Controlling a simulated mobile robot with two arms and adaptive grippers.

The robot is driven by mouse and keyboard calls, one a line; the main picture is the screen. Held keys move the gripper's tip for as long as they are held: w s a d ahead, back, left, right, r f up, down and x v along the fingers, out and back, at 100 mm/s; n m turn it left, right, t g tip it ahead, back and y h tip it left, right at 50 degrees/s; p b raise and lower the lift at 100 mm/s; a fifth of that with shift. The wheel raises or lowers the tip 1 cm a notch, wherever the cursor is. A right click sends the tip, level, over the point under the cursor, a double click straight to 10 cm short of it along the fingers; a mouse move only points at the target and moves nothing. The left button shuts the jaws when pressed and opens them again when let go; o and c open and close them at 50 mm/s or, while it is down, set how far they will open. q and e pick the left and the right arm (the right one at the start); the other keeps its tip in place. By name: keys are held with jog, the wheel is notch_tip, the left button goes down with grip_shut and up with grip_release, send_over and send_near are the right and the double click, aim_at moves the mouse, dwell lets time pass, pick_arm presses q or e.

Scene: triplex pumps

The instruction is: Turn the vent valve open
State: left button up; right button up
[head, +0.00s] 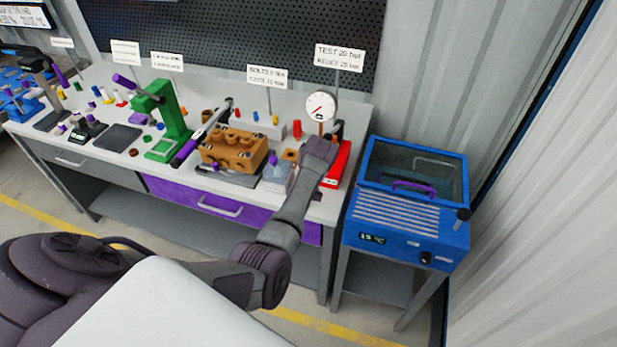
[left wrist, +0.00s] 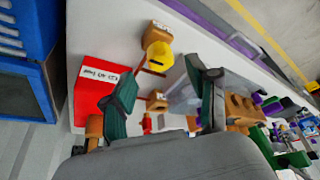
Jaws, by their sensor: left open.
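My left gripper (left wrist: 168,80) is open in the left wrist view, its two dark green fingers spread apart. Between and beyond the fingers I see a yellow rounded cap (left wrist: 158,57) on a brown fitting, a thin reddish rod, and a second brown fitting (left wrist: 157,102). A small red piece (left wrist: 147,122) sits just below. I cannot tell which of these is the vent valve. The red test unit (left wrist: 95,90) with a white label lies beside the left finger; it also shows in the head view (head: 340,170). There my own wrist partly covers the station, and the fingers are hidden.
The pressure gauge (head: 320,106) stands behind my wrist, under the test sign (head: 339,58). A brown pump block (head: 232,150) and a green press (head: 165,120) stand to the left. A blue cabinet (head: 410,215) with a glass lid is close on the right.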

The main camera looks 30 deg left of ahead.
pick_arm(q)
jog(key=v, duration=0.6)
jog(key=shift+r, duration=0.3)
jog(key=shift+s+d, duration=0.1)
